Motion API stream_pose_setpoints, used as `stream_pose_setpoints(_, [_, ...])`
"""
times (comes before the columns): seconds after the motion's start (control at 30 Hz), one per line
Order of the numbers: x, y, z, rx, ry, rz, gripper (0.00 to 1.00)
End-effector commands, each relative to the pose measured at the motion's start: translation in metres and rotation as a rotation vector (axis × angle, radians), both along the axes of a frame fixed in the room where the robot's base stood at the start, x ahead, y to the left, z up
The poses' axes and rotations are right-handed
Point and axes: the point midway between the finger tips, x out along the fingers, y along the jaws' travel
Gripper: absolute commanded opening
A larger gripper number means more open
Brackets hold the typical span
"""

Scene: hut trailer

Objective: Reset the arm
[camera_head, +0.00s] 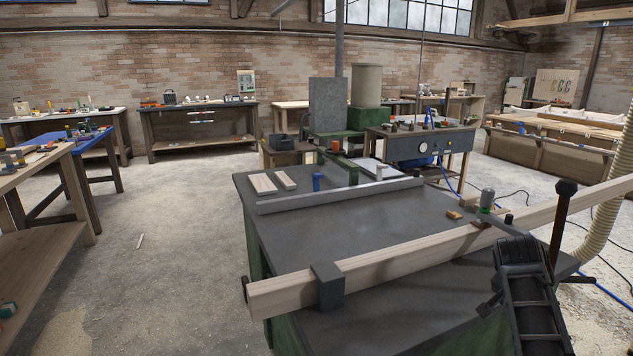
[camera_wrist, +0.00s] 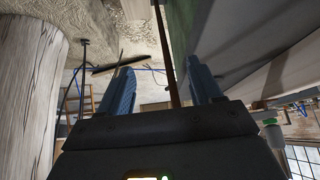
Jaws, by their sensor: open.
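My gripper (camera_wrist: 163,90) shows in the wrist view with its two blue fingers wide apart. No object is held in it. A thin brown rod (camera_wrist: 165,50) shows in the gap between the fingers, and I cannot tell how far beyond them it is. In the head view a dark, ladder-like part at the lower right seems to be my arm; I cannot make out the fingertips there. The wrist view is turned over, with the window low in the picture.
A dark-topped machine table (camera_head: 340,240) fills the middle front. A long wooden beam (camera_head: 410,258) lies across it, beside my arm. A brown upright lever (camera_head: 562,220) and a ribbed hose (camera_head: 605,215) stand at the right. The dusty floor (camera_head: 165,230) at the left is mostly clear.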

Motion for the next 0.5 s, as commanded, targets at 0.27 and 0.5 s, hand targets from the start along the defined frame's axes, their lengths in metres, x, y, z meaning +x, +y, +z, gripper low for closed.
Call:
stream_pose_setpoints(0.27, [-0.071,0.028,-0.091,-0.106,-0.051,0.228,0.64])
stream_pose_setpoints(0.5, [-0.143,0.064,-0.136,-0.180,-0.109,0.426,0.64])
